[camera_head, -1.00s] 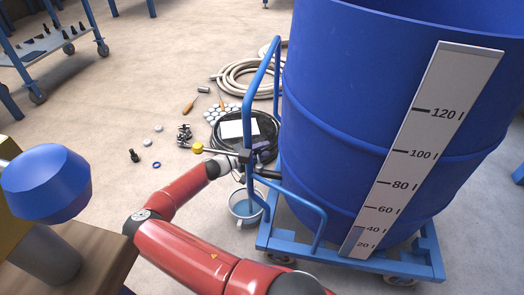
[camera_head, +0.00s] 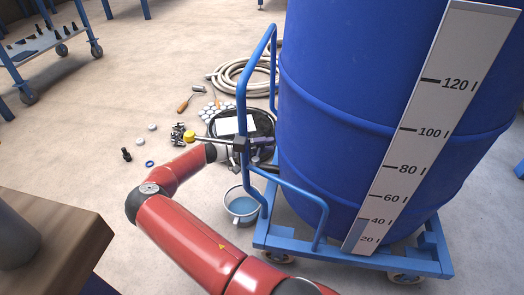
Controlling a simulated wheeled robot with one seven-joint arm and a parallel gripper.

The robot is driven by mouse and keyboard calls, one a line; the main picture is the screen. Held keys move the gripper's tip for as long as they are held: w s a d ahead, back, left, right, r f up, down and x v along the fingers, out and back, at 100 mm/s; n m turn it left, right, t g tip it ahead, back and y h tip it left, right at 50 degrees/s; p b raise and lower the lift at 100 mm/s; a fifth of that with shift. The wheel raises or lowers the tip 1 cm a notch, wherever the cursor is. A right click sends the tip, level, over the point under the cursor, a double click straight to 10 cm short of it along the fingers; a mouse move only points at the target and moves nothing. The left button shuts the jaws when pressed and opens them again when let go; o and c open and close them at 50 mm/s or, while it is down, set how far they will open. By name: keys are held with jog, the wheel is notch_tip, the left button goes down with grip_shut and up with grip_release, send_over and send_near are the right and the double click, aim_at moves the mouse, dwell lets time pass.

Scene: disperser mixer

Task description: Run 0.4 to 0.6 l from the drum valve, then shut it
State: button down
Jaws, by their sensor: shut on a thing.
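The big blue drum (camera_head: 335,115) stands on a blue wheeled trolley (camera_head: 360,262). A white scale (camera_head: 425,120) on its side carries litre marks. Its blue-grey column ends close to the 40 mark. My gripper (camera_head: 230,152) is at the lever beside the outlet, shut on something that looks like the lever. Its fingers are largely hidden, and no stream can be made out.
The trolley handle (camera_head: 243,95) rises between my arm and the drum. Coiled hoses (camera_head: 235,80), a screwdriver (camera_head: 184,104) and small loose parts lie on the floor behind. A wooden table corner (camera_head: 75,245) is at the lower left.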

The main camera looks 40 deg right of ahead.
jog(key=shift+s, duration=0.1)
jog(key=c, duration=1.1)
grip_release()
jog(key=v, duration=0.7)
jog(key=shift+w+a, duration=0.3)
